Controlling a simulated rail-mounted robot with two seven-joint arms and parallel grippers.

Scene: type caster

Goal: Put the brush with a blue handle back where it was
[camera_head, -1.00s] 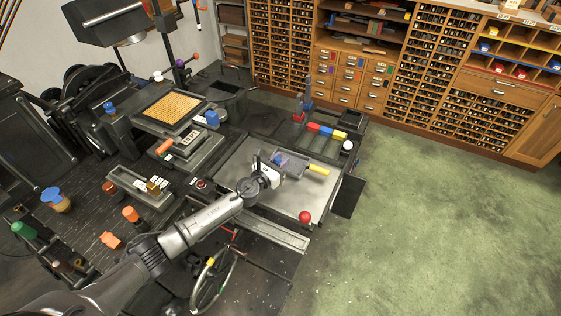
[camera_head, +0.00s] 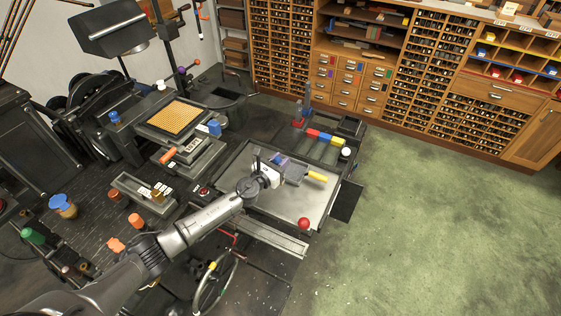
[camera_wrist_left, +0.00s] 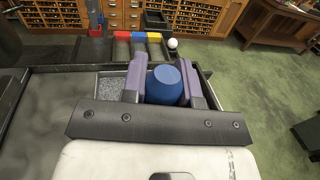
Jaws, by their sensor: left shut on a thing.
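My left gripper (camera_head: 284,161) is over the grey metal plate (camera_head: 262,194) in the head view. Its two purple-grey fingers also show in the left wrist view (camera_wrist_left: 163,72). They are shut on the brush with a blue handle (camera_wrist_left: 166,86); only the rounded blue handle shows between them. The brush's lower end is hidden, and I cannot tell whether it touches anything below. My right gripper is not in view.
A row of red, blue and yellow blocks (camera_head: 326,136) lies behind the plate, with a white ball (camera_head: 346,152) near it. A red ball (camera_head: 303,223) is at the plate's front right. Dark machinery stands at left; the green floor at right is clear.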

